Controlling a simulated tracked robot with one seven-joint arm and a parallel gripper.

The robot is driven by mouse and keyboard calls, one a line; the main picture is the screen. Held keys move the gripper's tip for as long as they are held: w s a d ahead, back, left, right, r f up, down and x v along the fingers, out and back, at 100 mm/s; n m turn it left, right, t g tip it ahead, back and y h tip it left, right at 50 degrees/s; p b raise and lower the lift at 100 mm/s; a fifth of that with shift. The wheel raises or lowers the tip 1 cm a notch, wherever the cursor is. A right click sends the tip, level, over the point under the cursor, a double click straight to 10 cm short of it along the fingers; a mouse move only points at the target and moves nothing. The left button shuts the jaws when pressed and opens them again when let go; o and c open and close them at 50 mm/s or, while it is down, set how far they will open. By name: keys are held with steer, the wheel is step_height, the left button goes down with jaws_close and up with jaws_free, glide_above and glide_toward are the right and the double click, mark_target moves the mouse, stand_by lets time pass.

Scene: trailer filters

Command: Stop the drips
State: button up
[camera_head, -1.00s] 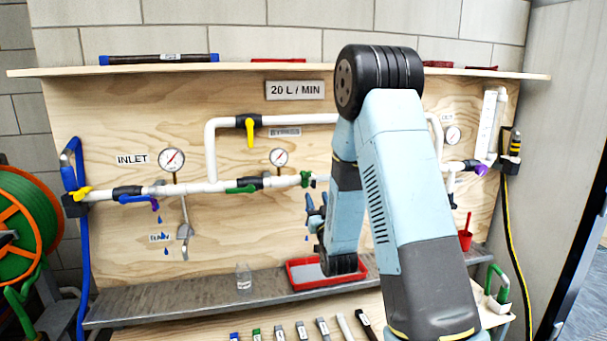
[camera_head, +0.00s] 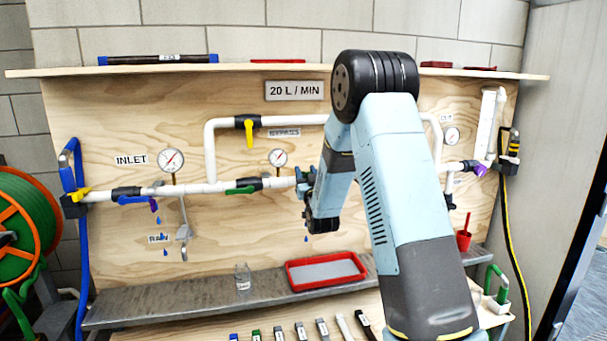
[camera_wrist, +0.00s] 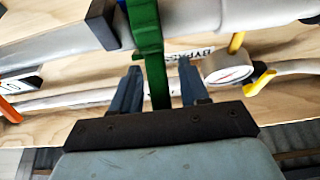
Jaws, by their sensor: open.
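White pipework (camera_head: 200,188) runs across the plywood board. Blue drops (camera_head: 158,220) hang in the air below the blue valve lever (camera_head: 133,199) and a purple part on the left. Another drop (camera_head: 306,239) shows below my gripper (camera_head: 306,188), which is at the middle of the lower pipe and partly hidden by my wrist. In the wrist view, my gripper (camera_wrist: 160,82) is open, with a green handle (camera_wrist: 147,45) between its two fingers. I cannot tell whether the fingers touch it. A green lever (camera_head: 242,189) and a yellow bypass lever (camera_head: 250,134) are further left.
A red tray (camera_head: 292,284) and a clear bottle (camera_head: 243,276) stand on the metal shelf (camera_head: 190,292). Several tools (camera_head: 300,331) lie on the bench in front. A red cup (camera_head: 464,240) is at the right. Gauges (camera_head: 171,160) stick up from the pipe.

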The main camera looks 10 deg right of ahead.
steer(key=shift+w, duration=0.15)
jaws_close()
stand_by(0.4)
